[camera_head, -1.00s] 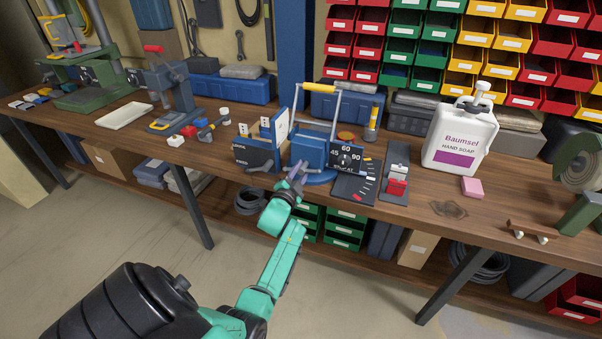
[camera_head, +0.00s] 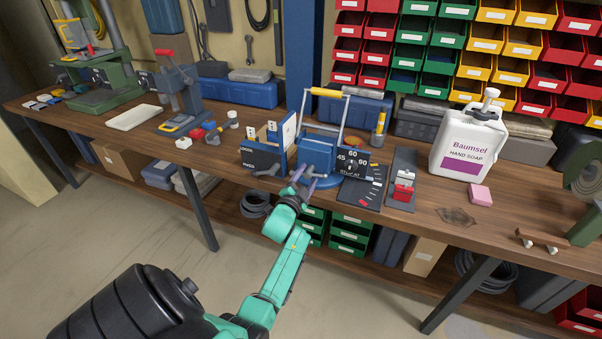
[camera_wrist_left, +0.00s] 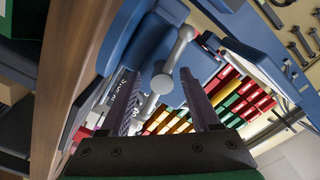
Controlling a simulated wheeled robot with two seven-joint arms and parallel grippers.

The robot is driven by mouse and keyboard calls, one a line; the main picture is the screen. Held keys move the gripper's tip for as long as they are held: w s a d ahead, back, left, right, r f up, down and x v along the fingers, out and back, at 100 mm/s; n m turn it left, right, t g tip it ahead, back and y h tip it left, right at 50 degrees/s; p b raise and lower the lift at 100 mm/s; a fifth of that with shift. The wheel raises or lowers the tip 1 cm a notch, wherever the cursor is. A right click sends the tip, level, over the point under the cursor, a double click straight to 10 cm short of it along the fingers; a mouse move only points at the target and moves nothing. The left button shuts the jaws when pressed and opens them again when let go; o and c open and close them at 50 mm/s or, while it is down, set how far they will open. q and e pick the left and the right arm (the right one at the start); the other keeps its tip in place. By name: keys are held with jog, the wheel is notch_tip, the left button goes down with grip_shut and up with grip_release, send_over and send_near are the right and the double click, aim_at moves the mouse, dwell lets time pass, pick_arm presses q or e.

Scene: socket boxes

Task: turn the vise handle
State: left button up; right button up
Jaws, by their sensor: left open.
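The blue vise (camera_head: 317,155) stands near the front edge of the workbench, in the middle of the head view. Its handle (camera_wrist_left: 172,62), a grey bar with rounded ends, shows in the left wrist view in front of the blue body (camera_wrist_left: 200,75). My left gripper (camera_head: 300,184) is at the front of the vise. In the left wrist view my left gripper (camera_wrist_left: 160,80) is open, with its dark fingers on either side of the lower end of the handle. I cannot tell whether they touch it. The handle is too small to make out in the head view.
The wooden bench (camera_head: 320,205) runs across the view. A black panel box (camera_head: 262,158) stands left of the vise. Coloured bins (camera_head: 430,50) hang behind.

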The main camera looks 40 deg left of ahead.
pick_arm(q)
jog(key=v, duration=1.4)
jog(key=shift+b, duration=0.3)
jog(key=shift+s+d, duration=0.1)
